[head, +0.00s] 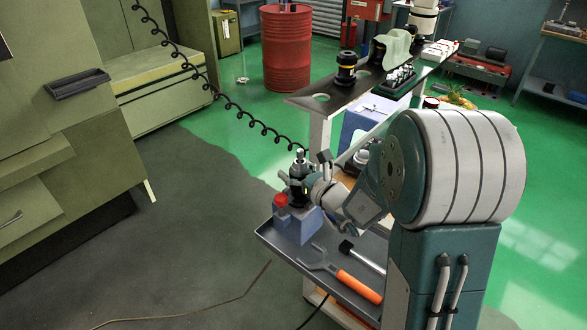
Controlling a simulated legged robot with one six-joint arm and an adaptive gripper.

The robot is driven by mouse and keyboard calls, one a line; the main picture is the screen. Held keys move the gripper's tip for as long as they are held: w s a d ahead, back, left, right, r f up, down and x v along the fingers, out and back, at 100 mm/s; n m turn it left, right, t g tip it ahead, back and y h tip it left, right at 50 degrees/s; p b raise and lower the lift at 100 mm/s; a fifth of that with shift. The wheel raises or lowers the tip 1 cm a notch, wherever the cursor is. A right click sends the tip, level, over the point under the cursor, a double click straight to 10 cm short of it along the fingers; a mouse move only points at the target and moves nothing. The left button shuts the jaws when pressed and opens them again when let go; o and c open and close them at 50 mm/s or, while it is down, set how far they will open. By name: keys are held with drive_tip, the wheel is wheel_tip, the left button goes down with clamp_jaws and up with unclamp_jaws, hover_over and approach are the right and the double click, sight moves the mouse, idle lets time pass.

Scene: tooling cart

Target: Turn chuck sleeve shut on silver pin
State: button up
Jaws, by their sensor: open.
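A dark chuck (297,186) stands upright on a blue-grey block (301,228) at the left end of the cart's lower tray. A short silver pin (300,153) sticks up from its top. The chuck sleeve is too small to tell apart from the chuck body. My gripper (311,171) is open and close beside the chuck, on its right, coming in from the right. A finger reaches up near the pin's height. I cannot tell whether the fingers touch the chuck or stand around it. My wrist and arm hide what is behind them.
A red-capped item (281,204) is close to the block's left side. An orange-handled tool (358,286) and a hammer-like tool (347,249) lie in the tray (273,238). A black coiled cable (233,106) hangs down behind the chuck. The upper shelf (318,96) carries several items.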

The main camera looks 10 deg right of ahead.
drive_tip(key=v, duration=1.1)
drive_tip(key=shift+s+d, duration=0.2)
drive_tip(key=shift+s, duration=0.15)
drive_tip(key=s+a+r+n+g+y, duration=0.2)
drive_tip(key=s+a+n+g+y, duration=0.2)
drive_tip(key=s+a+n+g, duration=0.75)
drive_tip(key=s+n+g+h, duration=0.2)
drive_tip(key=s+n+h, duration=0.3)
drive_tip(key=n, duration=0.6)
drive_tip(key=s+d+r+n+t+h, duration=0.2)
drive_tip(key=d+r+n+t+h, duration=0.1)
drive_tip(key=d+n+h, duration=0.4)
drive_tip(key=shift+r+n, duration=0.55)
drive_tip(key=shift+r, duration=0.1)
